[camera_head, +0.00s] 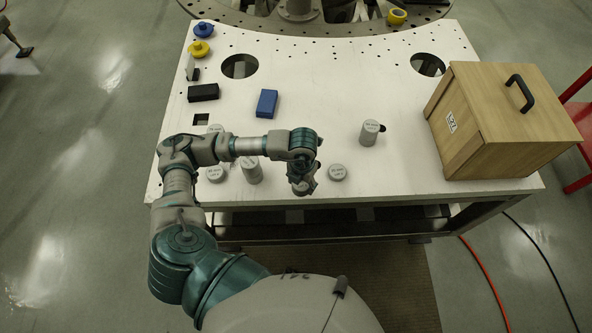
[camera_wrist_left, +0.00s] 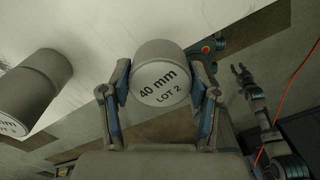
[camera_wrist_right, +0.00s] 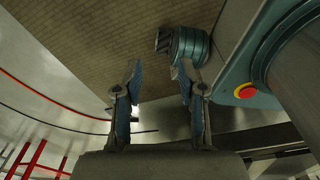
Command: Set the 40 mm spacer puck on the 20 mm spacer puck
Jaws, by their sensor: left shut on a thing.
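My left gripper (camera_head: 303,178) is shut on the 40 mm spacer puck (camera_wrist_left: 160,75), a grey cylinder with "40 mm LOT 2" readable on its end face. The fingers grip its sides in the left wrist view. In the head view it is near the table's front edge, partly hidden by the gripper; I cannot tell whether it touches the table. A low grey puck (camera_head: 337,172) stands just to its right; its label is too small to read, so I cannot tell whether it is the 20 mm puck. My right gripper (camera_wrist_right: 160,85) is open and empty, away from the table.
Other grey pucks (camera_head: 251,170) (camera_head: 215,173) stand to the left, partly behind my arm. A tall grey cylinder (camera_head: 370,132) stands further right. A wooden box (camera_head: 505,120) fills the table's right end. Blue (camera_head: 267,103) and black (camera_head: 203,92) blocks lie behind. The table's middle is clear.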

